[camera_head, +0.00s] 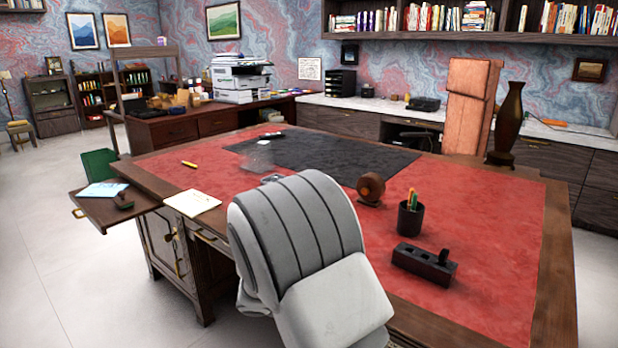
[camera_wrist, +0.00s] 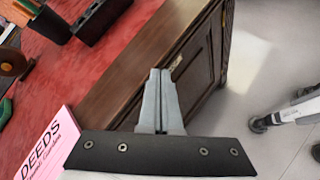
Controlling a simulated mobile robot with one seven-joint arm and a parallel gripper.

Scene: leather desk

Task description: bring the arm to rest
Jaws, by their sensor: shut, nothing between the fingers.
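My gripper (camera_wrist: 160,76) shows in the wrist view with its two grey fingers together and nothing between them. In that picture the fingers overlap the wooden edge and side of the desk (camera_wrist: 125,75). I cannot tell how far they are from it. In the head view a white and grey part of my arm (camera_head: 300,235) stands in front of the desk (camera_head: 480,220), and the gripper itself cannot be made out there.
A pen cup (camera_head: 410,220), a black block (camera_head: 424,264) and a round brown object (camera_head: 370,188) stand on the red leather. A side board (camera_head: 150,200) juts out left.

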